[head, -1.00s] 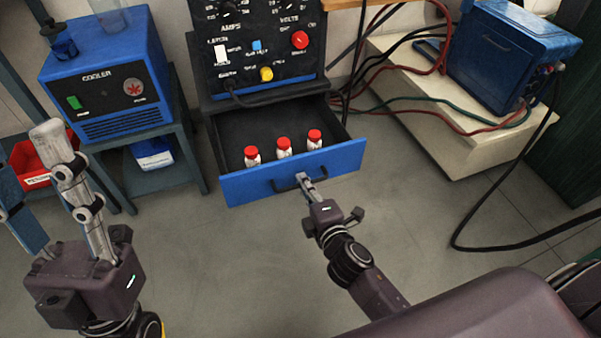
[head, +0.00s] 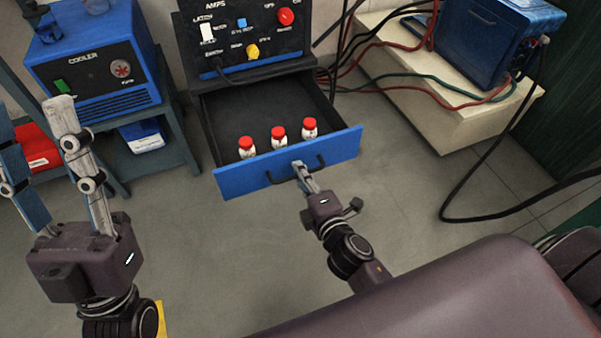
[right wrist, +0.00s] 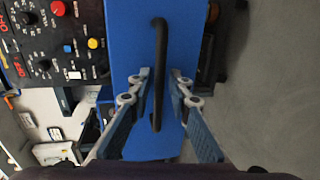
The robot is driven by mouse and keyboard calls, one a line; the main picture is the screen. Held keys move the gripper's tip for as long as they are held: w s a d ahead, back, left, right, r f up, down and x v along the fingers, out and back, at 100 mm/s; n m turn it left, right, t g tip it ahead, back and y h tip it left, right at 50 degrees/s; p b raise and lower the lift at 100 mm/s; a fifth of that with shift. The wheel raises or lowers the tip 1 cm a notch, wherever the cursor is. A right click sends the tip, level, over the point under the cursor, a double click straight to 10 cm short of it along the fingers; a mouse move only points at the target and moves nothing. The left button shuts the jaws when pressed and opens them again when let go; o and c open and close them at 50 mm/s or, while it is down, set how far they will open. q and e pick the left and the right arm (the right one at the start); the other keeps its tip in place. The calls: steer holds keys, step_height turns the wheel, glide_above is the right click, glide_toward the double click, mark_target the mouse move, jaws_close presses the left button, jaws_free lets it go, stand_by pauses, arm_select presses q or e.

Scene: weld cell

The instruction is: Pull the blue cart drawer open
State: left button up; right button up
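The blue cart drawer (head: 235,182) stands well out of the dark cart in the head view, its black inside showing. Three white bottles with red caps (head: 278,137) stand upright in it near the front. My right gripper (head: 299,165) is at the black bar handle (head: 281,180) on the drawer front. My left gripper (head: 31,105) is at the left of the head view, fingers spread, empty and away from the drawer.
A cream bench (head: 440,115) with a blue machine (head: 490,45) and cables is at the right. The floor (head: 210,245) before the drawer is clear.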

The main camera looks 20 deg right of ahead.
steer(key=shift+o, duration=0.2)
steer(key=v, duration=1.2)
stand_by(0.4)
